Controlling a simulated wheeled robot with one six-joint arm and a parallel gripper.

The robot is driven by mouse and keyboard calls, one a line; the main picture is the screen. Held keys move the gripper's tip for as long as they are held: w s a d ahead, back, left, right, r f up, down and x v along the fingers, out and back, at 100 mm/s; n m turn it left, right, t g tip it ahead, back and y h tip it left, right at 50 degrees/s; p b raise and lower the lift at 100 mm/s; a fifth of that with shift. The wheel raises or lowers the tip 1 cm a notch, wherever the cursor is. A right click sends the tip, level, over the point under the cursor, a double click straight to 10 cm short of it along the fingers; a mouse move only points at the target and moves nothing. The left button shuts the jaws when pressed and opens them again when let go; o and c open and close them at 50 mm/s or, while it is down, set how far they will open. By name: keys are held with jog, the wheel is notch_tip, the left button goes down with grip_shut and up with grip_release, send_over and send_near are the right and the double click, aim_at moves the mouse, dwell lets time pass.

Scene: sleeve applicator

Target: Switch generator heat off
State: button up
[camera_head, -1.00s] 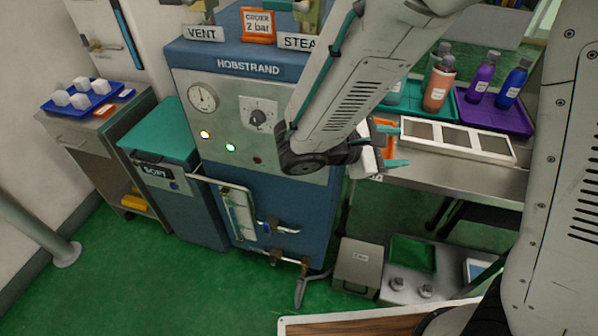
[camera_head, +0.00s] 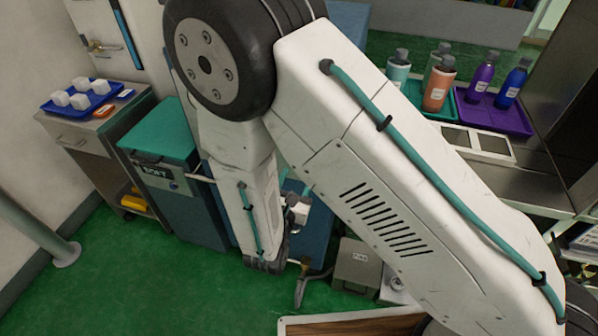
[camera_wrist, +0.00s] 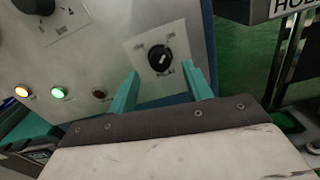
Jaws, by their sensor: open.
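The generator is a blue cabinet with a grey front panel (camera_wrist: 75,60); in the head view my arm hides most of it. In the wrist view a black rotary switch (camera_wrist: 160,58) with a pale mark sits on a light square plate. Small labels around it are too small to read. My gripper (camera_wrist: 163,74) is open, its two teal fingers on either side below the switch, with nothing between them. I cannot tell whether a finger touches the panel. An amber lamp (camera_wrist: 21,91) and a green lamp (camera_wrist: 58,92) are lit; a red lamp (camera_wrist: 99,94) looks dark.
Another dark knob (camera_wrist: 35,6) is at the panel's upper left. A teal-lidded bin (camera_head: 160,135) stands left of the generator, beside a cabinet with a blue tray (camera_head: 97,100). Bottles on trays (camera_head: 520,118) stand right. A grey box (camera_head: 357,265) is on the green floor.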

jog(key=shift+x, duration=1.55)
jog(key=c, duration=1)
jog(key=shift+o, duration=0.2)
jog(key=shift+n, duration=0.4)
jog(key=shift+r+n, duration=0.1)
jog(key=shift+n, duration=8.4)
